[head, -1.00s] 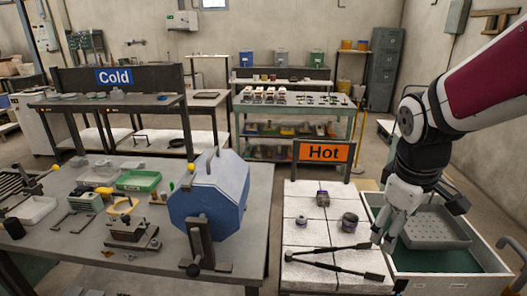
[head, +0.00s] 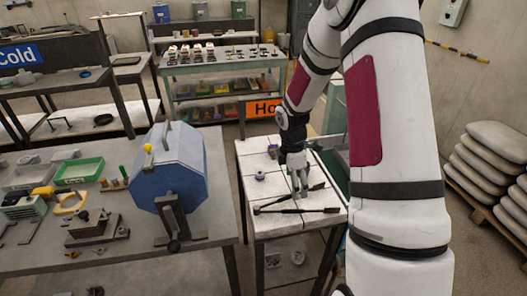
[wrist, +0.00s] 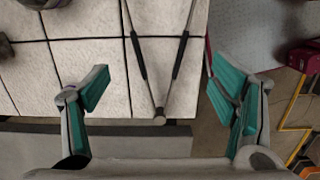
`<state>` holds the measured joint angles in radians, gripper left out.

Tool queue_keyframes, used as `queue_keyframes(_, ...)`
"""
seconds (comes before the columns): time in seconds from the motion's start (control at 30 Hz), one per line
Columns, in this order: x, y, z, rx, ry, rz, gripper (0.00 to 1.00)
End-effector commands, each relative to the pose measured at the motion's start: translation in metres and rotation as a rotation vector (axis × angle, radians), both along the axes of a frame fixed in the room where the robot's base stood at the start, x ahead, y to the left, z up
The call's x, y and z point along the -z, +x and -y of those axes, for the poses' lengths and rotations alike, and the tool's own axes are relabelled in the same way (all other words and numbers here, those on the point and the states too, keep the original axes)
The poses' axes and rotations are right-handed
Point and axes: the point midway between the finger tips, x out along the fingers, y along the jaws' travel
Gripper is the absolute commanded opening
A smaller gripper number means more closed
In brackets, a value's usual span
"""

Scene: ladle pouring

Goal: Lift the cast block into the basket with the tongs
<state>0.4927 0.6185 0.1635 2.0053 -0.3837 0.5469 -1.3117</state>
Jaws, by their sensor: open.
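The tongs (head: 292,211) lie spread in a V on the white tiled table. In the wrist view the tongs (wrist: 158,75) have two slim arms with dark sections meeting at a round end near the table edge. My gripper (head: 298,190) is over the table; in the wrist view (wrist: 160,88) its teal-padded fingers are wide open, one on either side of the tongs, holding nothing. The basket is mostly hidden; a perforated grey surface (wrist: 255,25) shows at the wrist view's upper right.
A blue octagonal case (head: 182,165) stands on the grey workbench (head: 205,262) to the left. Stacked sacks (head: 490,165) sit on a pallet at the right. The orange Hot sign (head: 264,108) is behind the tiled table.

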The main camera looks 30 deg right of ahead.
Motion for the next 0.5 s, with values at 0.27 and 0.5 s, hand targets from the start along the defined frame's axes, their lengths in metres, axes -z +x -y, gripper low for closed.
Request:
queue_keyframes(0.27,0.0032,-0.0002,0.0011,-0.010,0.003,-0.002,0.79)
queue_keyframes(0.5,0.0076,0.0004,0.0012,-0.009,0.003,-0.003,0.79)
